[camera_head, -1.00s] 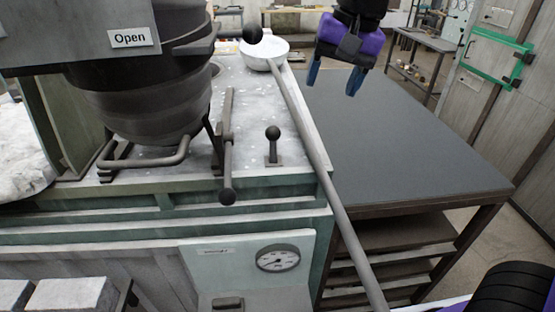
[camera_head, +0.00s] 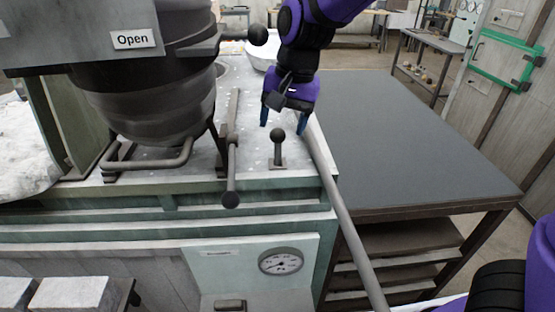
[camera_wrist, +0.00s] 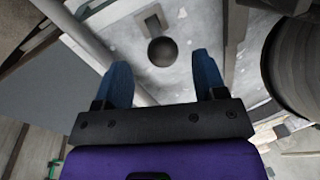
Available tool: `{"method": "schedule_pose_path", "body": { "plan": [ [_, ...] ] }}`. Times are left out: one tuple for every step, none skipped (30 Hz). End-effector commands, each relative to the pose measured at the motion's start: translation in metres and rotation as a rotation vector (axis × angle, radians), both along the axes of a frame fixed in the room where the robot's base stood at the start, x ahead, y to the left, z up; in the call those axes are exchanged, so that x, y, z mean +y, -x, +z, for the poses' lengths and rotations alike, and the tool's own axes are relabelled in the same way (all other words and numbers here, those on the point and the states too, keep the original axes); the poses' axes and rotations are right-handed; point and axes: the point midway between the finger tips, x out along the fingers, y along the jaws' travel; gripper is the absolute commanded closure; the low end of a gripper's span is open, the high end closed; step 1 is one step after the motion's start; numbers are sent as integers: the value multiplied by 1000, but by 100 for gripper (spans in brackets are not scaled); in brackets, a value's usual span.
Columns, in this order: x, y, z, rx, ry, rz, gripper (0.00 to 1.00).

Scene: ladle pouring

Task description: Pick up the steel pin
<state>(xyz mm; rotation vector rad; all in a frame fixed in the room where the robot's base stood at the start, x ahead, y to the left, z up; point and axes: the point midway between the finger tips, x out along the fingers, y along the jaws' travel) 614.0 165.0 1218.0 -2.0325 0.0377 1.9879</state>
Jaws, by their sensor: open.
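The steel pin appears to be the short, dark upright pin with a ball head (camera_head: 277,135), standing on a small bracket on the pale worktop. In the wrist view its ball head (camera_wrist: 163,51) shows between the fingertips, apart from both. My gripper (camera_head: 284,117) has blue fingers and a purple body, and is open and empty. It points down, just above and behind the pin in the head view. The wrist view also shows my gripper (camera_wrist: 163,60) with its fingers spread on both sides of the ball.
A long ladle handle (camera_head: 343,215) runs along the worktop's right edge; its white bowl (camera_head: 262,55) is at the back. A ball-ended lever (camera_head: 231,165) and a dark furnace vessel (camera_head: 150,95) stand left. A grey table (camera_head: 410,150) at right is clear.

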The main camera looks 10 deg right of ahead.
Motion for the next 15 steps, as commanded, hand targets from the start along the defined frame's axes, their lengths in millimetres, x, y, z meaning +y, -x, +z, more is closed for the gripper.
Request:
{"method": "schedule_pose_path", "body": {
  "plan": [
    [4,2,-8,3,1,2,35],
    [6,2,-12,2,2,1,35],
    [9,3,-17,2,3,2,35],
    [9,2,-21,3,2,0,35],
    [9,2,-24,1,2,0,35],
    [10,2,-28,3,1,-1,35],
    [10,2,-31,3,1,-2,35],
    [10,1,-33,2,2,-2,35],
    [11,1,-34,0,1,-1,35],
    [11,1,-35,0,1,-1,35],
    [11,1,-36,0,1,-1,35],
    [11,1,-36,0,0,0,35],
    [11,1,-36,0,0,0,35],
    [11,1,-36,-1,0,0,35],
    [11,1,-36,0,0,0,35]
  ]
}}
